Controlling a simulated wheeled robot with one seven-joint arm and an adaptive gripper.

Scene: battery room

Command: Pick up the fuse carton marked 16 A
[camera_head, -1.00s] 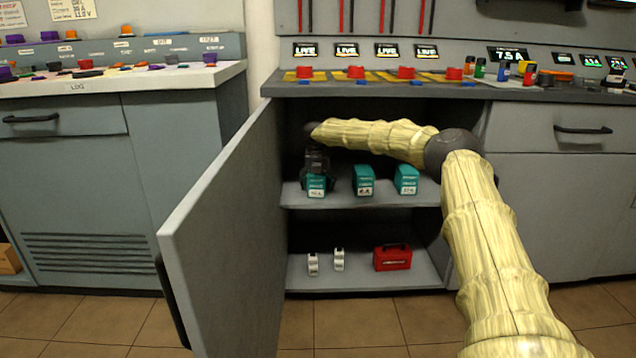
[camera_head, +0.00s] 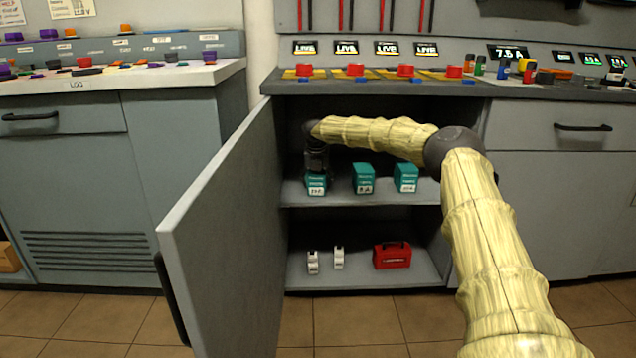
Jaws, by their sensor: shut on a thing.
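Three teal fuse cartons with white labels stand in a row on the upper shelf of the open cabinet. They are the left carton (camera_head: 316,187), the middle carton (camera_head: 363,178) and the right carton (camera_head: 405,178). The label marks are too small and blurred to tell surely which one says 16 A. My gripper (camera_head: 316,172) points down over the left carton and is shut on its upper part. The carton is upright and appears to be at shelf level. The fingers hide part of its top.
The cabinet door (camera_head: 215,235) stands open on the left, close to my gripper. The counter (camera_head: 370,88) is above my arm. The lower shelf (camera_head: 350,272) holds two small white items (camera_head: 313,262) and a red box (camera_head: 392,256).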

